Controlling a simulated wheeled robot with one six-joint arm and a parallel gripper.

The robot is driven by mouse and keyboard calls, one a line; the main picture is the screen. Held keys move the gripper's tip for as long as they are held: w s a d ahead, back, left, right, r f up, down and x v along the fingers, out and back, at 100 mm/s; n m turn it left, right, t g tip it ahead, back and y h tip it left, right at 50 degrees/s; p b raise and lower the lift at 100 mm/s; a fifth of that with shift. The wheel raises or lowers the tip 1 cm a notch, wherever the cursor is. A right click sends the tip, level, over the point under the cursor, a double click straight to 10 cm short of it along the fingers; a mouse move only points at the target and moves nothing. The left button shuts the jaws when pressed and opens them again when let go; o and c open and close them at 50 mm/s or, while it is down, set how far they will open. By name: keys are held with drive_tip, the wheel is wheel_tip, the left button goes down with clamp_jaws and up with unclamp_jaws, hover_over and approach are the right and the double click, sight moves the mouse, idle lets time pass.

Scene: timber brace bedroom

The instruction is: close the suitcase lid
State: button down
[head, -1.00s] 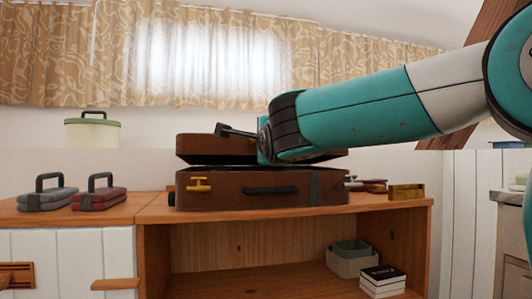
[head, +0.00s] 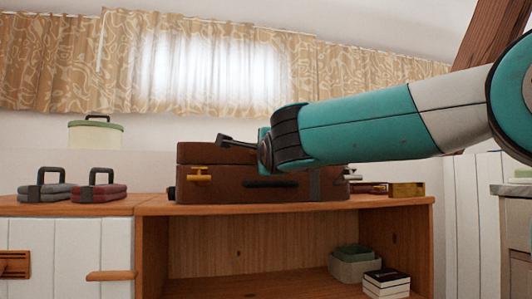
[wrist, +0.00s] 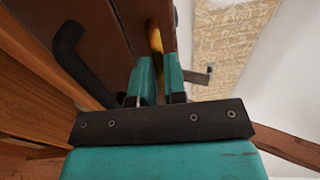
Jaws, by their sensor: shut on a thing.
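The brown suitcase (head: 225,190) lies on the wooden cabinet in the head view. Its lid (head: 190,153) rests down against the body, with no gap visible at the left front. A yellow latch (head: 200,175) shows at the left front, and a dark handle (head: 270,184) at the middle. In the wrist view, my gripper (wrist: 160,65) is at the suitcase front, shut on a yellow latch piece (wrist: 156,38) beside the dark handle (wrist: 78,55). My arm hides the right part of the lid in the head view, and the fingertips are hidden there.
The wooden cabinet (head: 385,203) has an open shelf with a bin (head: 353,268) and books (head: 386,283). Grey (head: 48,191) and red (head: 98,192) handled cases stand left of the suitcase. A small yellowish box (head: 406,190) stands at the right.

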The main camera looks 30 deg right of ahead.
drive_tip(key=c, duration=1.2)
unclamp_jaws()
drive_tip(key=shift+d+f, duration=0.1)
drive_tip(key=shift+f, duration=0.5)
drive_tip(key=shift+o, duration=0.2)
drive_tip(key=shift+r, duration=0.1)
drive_tip(key=shift+r, duration=0.1)
drive_tip(key=p+v, duration=0.5)
drive_tip(key=v, duration=1.2)
drive_tip(key=shift+s, duration=0.15)
drive_tip(key=shift+r, duration=0.15)
